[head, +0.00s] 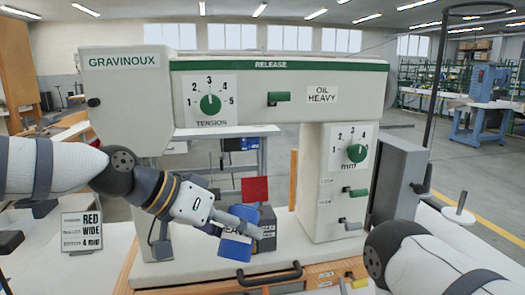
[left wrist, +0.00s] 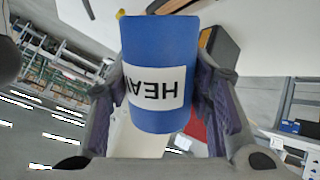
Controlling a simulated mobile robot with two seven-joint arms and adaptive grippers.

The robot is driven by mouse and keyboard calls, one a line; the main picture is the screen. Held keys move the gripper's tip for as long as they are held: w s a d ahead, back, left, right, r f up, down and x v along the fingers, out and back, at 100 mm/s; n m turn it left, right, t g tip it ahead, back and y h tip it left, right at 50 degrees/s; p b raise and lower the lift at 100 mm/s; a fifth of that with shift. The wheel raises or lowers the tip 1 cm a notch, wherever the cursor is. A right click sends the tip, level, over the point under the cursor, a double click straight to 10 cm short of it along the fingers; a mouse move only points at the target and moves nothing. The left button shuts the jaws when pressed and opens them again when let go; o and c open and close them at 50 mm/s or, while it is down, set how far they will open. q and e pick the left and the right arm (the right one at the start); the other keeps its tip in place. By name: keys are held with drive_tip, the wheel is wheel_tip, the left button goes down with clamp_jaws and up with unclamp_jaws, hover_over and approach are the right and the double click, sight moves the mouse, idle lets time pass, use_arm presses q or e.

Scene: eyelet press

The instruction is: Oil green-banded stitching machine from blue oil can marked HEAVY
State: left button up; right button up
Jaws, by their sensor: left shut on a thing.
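The stitching machine (head: 140,95) is cream with a green band (head: 290,65) marked RELEASE. It carries a white plate (head: 322,95) reading OIL HEAVY. My left gripper (head: 232,229) is in front of the machine's open throat, shut on the blue oil can (head: 236,249). One finger crosses the can in the head view, so blue shows above and below it. In the left wrist view the blue can (left wrist: 160,50) sits between both fingers, its white HEAVY label (left wrist: 157,88) upside down in the picture. My right gripper is outside the head view; only part of that arm shows.
A dark grey box (head: 267,228) with a partly hidden label stands behind the can, near a red square (head: 255,189). A sign (head: 81,231) reads RED, WIDE, 4 mm. Green tension (head: 210,104) and mm (head: 357,152) knobs and a green lever (head: 279,98) project from the machine.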

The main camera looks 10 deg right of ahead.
sight(236, 213)
use_arm(q)
drive_tip(key=shift+f+t+h, duration=0.3)
drive_tip(key=shift+f, duration=0.15)
drive_tip(key=shift+r, duration=0.1)
drive_tip(key=shift+r+p, duration=0.35)
drive_tip(key=shift+r, duration=1.65)
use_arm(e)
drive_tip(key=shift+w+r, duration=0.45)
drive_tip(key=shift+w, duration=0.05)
use_arm(q)
drive_tip(key=shift+f, duration=0.1)
